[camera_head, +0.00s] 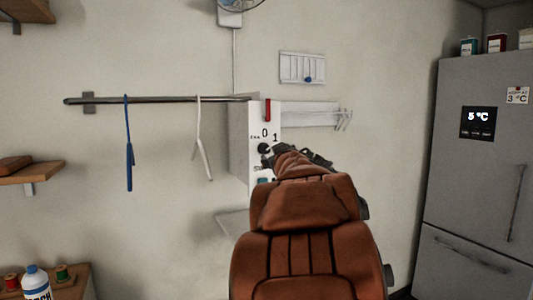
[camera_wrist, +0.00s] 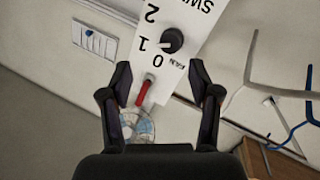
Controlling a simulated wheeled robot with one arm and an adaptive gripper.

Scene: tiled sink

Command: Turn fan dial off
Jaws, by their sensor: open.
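The fan dial is a round black knob on a white panel marked FAN, 0, 1 and 2. In the head view the white panel (camera_head: 257,112) is on the wall box, with the dial (camera_head: 264,148) partly behind my gripper. My gripper (camera_wrist: 160,77) is open and empty, its two black fingers spread on either side below the dial, apart from it. In the head view my gripper (camera_head: 293,155) is in front of the panel, mostly hidden by my brown arm.
A red tab (camera_head: 268,110) sticks out at the panel's top. A rail (camera_head: 160,99) with blue (camera_head: 129,150) and white (camera_head: 201,150) hangers runs left of the box. The fan (camera_head: 241,4) is above. A fridge (camera_head: 480,180) stands right.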

